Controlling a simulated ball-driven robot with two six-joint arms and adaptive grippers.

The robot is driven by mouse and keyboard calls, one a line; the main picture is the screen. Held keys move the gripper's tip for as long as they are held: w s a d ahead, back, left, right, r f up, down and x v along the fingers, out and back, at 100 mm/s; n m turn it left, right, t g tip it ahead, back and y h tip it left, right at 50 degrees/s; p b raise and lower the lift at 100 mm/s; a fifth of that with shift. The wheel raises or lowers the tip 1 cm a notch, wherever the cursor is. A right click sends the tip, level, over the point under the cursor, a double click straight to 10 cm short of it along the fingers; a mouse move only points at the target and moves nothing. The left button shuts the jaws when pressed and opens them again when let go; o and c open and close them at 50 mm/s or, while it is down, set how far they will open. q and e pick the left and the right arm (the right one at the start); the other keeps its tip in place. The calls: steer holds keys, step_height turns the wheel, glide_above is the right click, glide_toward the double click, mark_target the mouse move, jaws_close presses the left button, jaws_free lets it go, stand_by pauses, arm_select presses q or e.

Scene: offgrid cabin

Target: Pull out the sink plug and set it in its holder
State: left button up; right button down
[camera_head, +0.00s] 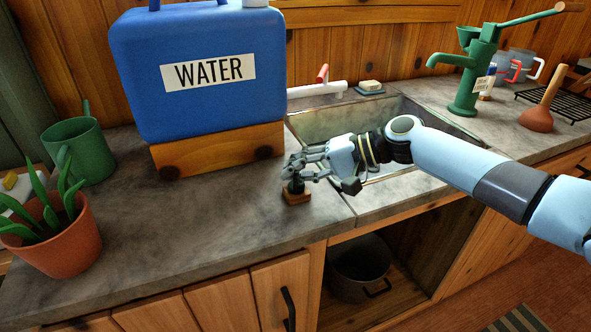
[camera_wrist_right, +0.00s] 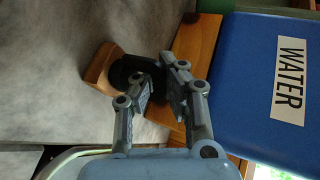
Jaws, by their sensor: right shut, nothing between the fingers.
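The small wooden holder (camera_head: 297,198) stands on the counter left of the sink. A dark piece that looks like the plug (camera_head: 295,187) sits in it, partly hidden by fingers. The wrist view shows the holder (camera_wrist_right: 97,70) with the dark plug (camera_wrist_right: 125,70) against it. My right gripper (camera_head: 291,172) is just above the plug, its fingers shut with nothing held between them. In the wrist view its fingertips (camera_wrist_right: 157,77) are close to the plug; I cannot tell whether they touch. The metal sink (camera_head: 325,122) is behind my right wrist, which hides part of its basin.
A blue water container (camera_head: 205,105) on a wooden block (camera_head: 218,150) stands close to the gripper. A green watering can (camera_head: 80,148) and a potted plant (camera_head: 60,245) are at left. A green pump (camera_head: 470,75) and plunger (camera_head: 540,112) stand right.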

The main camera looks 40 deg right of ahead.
steer(key=c, duration=2.1)
jaws_free()
steer(key=shift+f, duration=0.35)
steer(key=o, duration=0.6)
steer(key=shift+r, duration=0.1)
steer(key=v, duration=1.2)
